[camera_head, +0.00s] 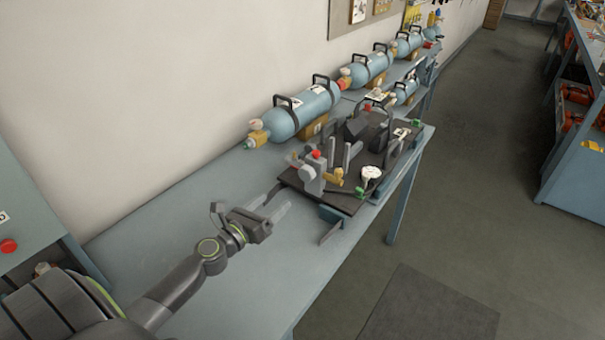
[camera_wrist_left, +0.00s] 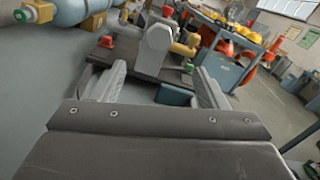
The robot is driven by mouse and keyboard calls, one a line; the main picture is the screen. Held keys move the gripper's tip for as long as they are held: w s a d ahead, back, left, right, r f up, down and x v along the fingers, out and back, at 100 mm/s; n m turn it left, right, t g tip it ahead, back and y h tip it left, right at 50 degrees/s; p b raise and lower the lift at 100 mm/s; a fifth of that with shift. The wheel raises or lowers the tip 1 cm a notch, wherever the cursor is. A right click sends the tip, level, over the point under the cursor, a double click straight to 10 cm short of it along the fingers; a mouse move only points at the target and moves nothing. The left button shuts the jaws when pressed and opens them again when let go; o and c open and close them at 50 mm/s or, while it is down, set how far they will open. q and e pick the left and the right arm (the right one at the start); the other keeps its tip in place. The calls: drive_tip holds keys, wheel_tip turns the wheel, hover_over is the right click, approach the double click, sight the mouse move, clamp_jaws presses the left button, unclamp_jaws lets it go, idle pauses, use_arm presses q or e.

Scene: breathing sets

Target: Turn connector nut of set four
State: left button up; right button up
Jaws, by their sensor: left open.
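A breathing set lies on a dark board (camera_head: 341,198) on the blue-grey bench. At its near end are a grey upright block (camera_head: 311,178) with a red knob (camera_head: 316,154), a brass fitting (camera_head: 335,176) and a white round gauge (camera_head: 371,173). Which part is the connector nut, and which set is set four, I cannot tell. My left gripper (camera_head: 279,202) is open and empty, short of the board's near end. In the left wrist view, the grey block (camera_wrist_left: 157,45) and a red knob (camera_wrist_left: 106,42) show beyond the open fingers (camera_wrist_left: 155,88). My right gripper is not in view.
Several blue cylinders (camera_head: 303,108) with black handles lie in a row along the wall. The near part of the bench (camera_head: 205,190) is clear. Shelving (camera_head: 580,165) stands across the aisle at the right, with open floor between.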

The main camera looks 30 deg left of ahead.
sight(305, 176)
use_arm(q)
drive_tip(key=w, duration=0.9)
drive_tip(key=w+d, duration=0.1)
drive_tip(key=w, duration=0.4)
drive_tip(key=shift+w+d, duration=0.1)
drive_tip(key=shift+w, duration=0.1)
drive_tip(key=c, duration=1)
drive_tip(key=m, duration=0.2)
drive_tip(key=shift+f+m+b, duration=0.1)
drive_tip(key=shift+m+b, duration=0.2)
drive_tip(key=shift+m, duration=0.1)
drive_tip(key=shift+d+m+b, duration=0.1)
drive_tip(key=shift+m+b, duration=0.2)
drive_tip(key=shift+m, duration=1.7)
